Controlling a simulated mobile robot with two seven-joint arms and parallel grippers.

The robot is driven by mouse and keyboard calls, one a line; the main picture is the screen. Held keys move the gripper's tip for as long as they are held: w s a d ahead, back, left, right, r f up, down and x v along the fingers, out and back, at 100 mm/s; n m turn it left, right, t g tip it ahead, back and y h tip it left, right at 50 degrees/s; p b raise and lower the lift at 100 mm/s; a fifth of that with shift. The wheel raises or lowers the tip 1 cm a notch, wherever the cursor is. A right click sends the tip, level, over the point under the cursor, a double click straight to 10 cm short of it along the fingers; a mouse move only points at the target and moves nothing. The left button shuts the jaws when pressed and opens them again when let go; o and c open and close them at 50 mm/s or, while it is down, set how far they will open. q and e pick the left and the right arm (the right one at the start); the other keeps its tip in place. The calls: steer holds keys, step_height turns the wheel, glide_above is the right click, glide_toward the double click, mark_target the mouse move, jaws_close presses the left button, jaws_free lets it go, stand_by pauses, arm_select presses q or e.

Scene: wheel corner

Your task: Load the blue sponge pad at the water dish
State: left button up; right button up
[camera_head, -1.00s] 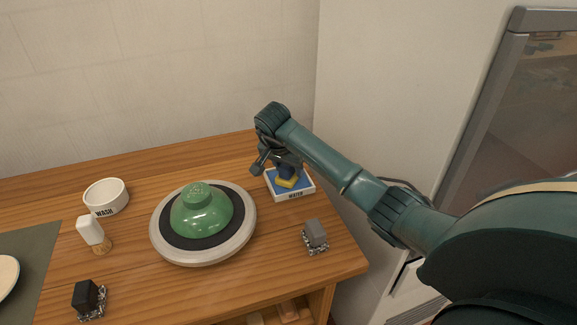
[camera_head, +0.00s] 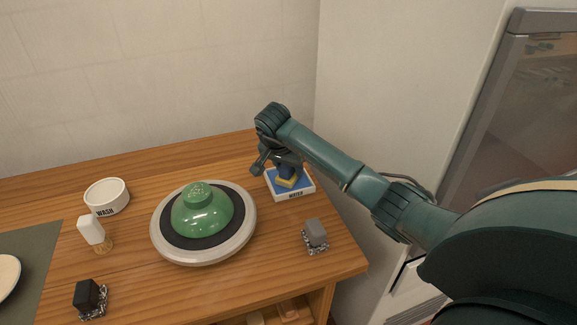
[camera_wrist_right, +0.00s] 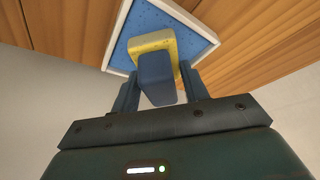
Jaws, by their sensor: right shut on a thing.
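The water dish (camera_head: 297,196) is a shallow white square tray with a blue inside and the word WATER on its front, at the table's right back. My right gripper (camera_head: 283,165) is over the dish, shut on the sponge pad, which has a dark blue block (camera_wrist_right: 156,76) on top and a yellow pad (camera_head: 287,182) below. In the right wrist view the yellow part (camera_wrist_right: 153,42) lies over the blue surface of the water dish (camera_wrist_right: 198,40); whether it touches is hard to tell. My left gripper does not show.
A green bowl (camera_head: 202,213) lies upside down on a round wheel (camera_head: 184,256) at mid-table. A white WASH bowl (camera_head: 106,196), a white-topped brush (camera_head: 91,230), a black block (camera_head: 87,295) and a grey block (camera_head: 314,234) stand around it. A wall rises behind.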

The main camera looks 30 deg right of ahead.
stand_by(0.3)
steer(key=shift+r+p, duration=2.95)
steer(key=shift+r, duration=0.5)
